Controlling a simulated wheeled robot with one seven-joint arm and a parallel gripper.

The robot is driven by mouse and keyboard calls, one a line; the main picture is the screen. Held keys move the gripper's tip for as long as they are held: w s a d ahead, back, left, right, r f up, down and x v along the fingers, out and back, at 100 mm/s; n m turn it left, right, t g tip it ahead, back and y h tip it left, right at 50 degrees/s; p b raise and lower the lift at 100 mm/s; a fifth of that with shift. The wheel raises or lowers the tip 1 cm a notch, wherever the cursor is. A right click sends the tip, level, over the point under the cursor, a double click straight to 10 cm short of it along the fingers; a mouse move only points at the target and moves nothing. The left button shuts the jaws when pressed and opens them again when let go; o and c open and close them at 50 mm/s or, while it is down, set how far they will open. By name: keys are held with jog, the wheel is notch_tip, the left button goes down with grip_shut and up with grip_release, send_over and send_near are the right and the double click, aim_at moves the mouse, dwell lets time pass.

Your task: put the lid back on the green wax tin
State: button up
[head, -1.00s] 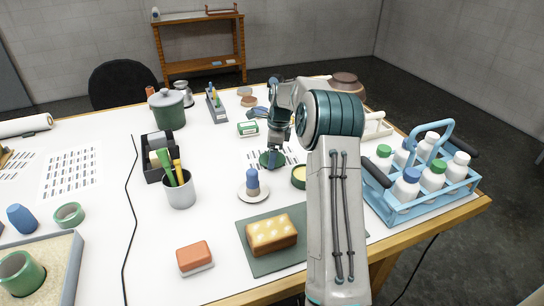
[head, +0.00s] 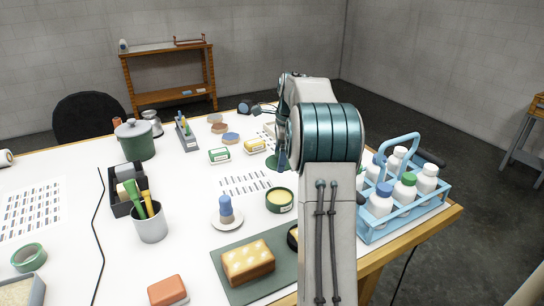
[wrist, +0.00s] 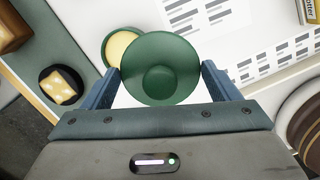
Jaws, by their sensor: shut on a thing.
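The green wax tin (head: 280,200) stands open on the white table in the head view, its yellow wax showing. It also shows in the wrist view (wrist: 121,46), partly covered by the lid. My gripper (head: 281,160) is shut on the round dark green lid (wrist: 160,68), which has a knob at its centre. The lid is between the two blue fingers in the wrist view. In the head view the lid is hard to tell from my gripper, which is beyond the tin and apart from it.
A blue bottle caddy (head: 410,215) stands right of my arm. A white saucer (head: 227,222) with a blue-topped piece is left of the tin. A green mat with a loaf (head: 248,262) lies in front. A printed sheet (head: 245,183) lies left of my gripper.

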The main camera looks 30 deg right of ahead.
jog(key=s+a+r+m+p, duration=0.1)
jog(key=p, duration=0.2)
jog(key=shift+s+a+f+m+p, duration=0.4)
jog(key=shift+s+f, duration=0.3)
jog(key=shift+f, duration=0.35)
jog(key=shift+s+a+f+m+p, duration=0.2)
jog(key=shift+s+f+m+p, duration=0.3)
jog(key=shift+f, duration=0.5)
jog(key=shift+s+a+f+m+p, duration=0.3)
jog(key=shift+s+f+m, duration=0.2)
jog(key=shift+s+f, duration=0.45)
jog(key=shift+w+f+b, duration=0.15)
jog(key=shift+f+b, duration=0.25)
jog(key=shift+f, duration=0.4)
jog(key=shift+f, duration=0.15)
dwell(0.3)
jog(key=o, duration=0.9)
